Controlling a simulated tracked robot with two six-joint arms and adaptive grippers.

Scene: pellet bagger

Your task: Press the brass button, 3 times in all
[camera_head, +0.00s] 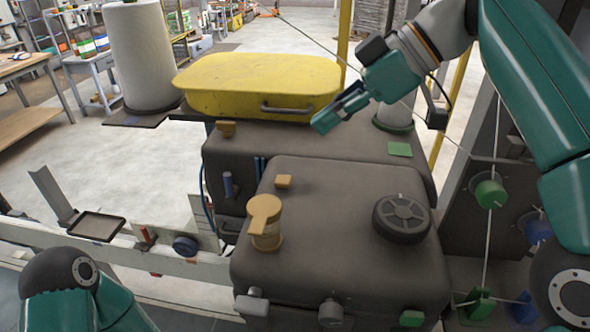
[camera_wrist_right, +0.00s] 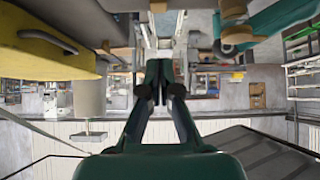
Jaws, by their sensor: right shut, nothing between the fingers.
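Two small tan, brass-coloured blocks sit on the dark machine housing: one on the near top (camera_head: 283,182), one at the back-left edge (camera_head: 226,129). A larger brass-coloured lever knob (camera_head: 265,222) stands on the near top. I cannot tell for sure which is the brass button. My right gripper (camera_head: 322,121) is shut and empty, above the rear housing in front of the yellow lid, apart from all of these. Its closed fingers also show in the right wrist view (camera_wrist_right: 159,75). My left arm shows at the lower left; its gripper is out of view.
The yellow lid (camera_head: 250,82) with a dark handle lies behind the housing. A black handwheel (camera_head: 402,218), a green block (camera_head: 400,149) and front knobs (camera_head: 332,311) are nearby. A pale roll (camera_head: 143,55) stands at the back left. Green and blue valves (camera_head: 489,193) are at right.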

